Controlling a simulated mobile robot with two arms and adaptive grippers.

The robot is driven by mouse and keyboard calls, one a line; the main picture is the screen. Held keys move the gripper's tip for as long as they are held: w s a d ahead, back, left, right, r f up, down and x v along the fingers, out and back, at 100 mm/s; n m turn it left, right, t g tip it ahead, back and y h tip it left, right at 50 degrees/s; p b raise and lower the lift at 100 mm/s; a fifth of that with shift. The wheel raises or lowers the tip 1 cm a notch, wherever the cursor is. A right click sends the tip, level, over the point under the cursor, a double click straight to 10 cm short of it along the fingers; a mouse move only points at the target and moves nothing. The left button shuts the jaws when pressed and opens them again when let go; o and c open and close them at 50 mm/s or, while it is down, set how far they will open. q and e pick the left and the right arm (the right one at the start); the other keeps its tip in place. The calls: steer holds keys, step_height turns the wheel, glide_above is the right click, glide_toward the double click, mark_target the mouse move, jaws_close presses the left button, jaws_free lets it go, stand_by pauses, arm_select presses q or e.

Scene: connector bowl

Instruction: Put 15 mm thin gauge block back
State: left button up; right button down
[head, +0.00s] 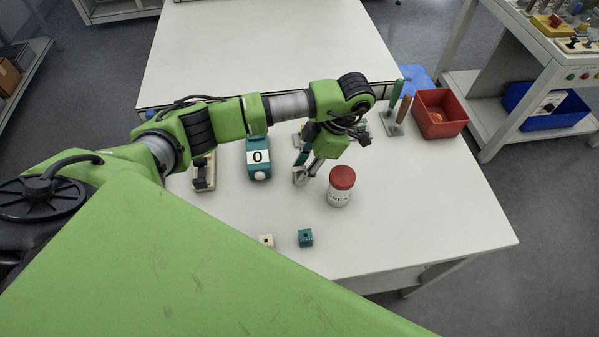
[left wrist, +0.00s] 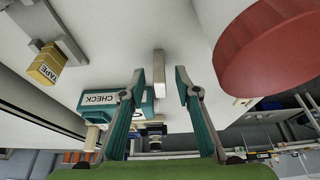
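My left gripper (head: 304,177) is low over the white table, beside the jar with a red lid (head: 341,178). In the left wrist view its two fingers (left wrist: 160,78) are apart, so it is open. A thin, pale upright bar, which looks like the thin gauge block (left wrist: 159,64), shows in the gap between the fingertips and touches neither. I cannot tell how deep it sits between them, nor read a size on it. In the head view the arm and gripper hide this bar. My right gripper is not in view.
A teal device marked 0 (head: 258,158) and a beige-and-black item (head: 204,173) stand left of the gripper.

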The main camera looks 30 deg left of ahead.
arm_select(q)
steer(key=shift+x, duration=1.2)
steer(key=shift+w, duration=0.1)
jaws_close()
steer(key=shift+r, duration=0.15)
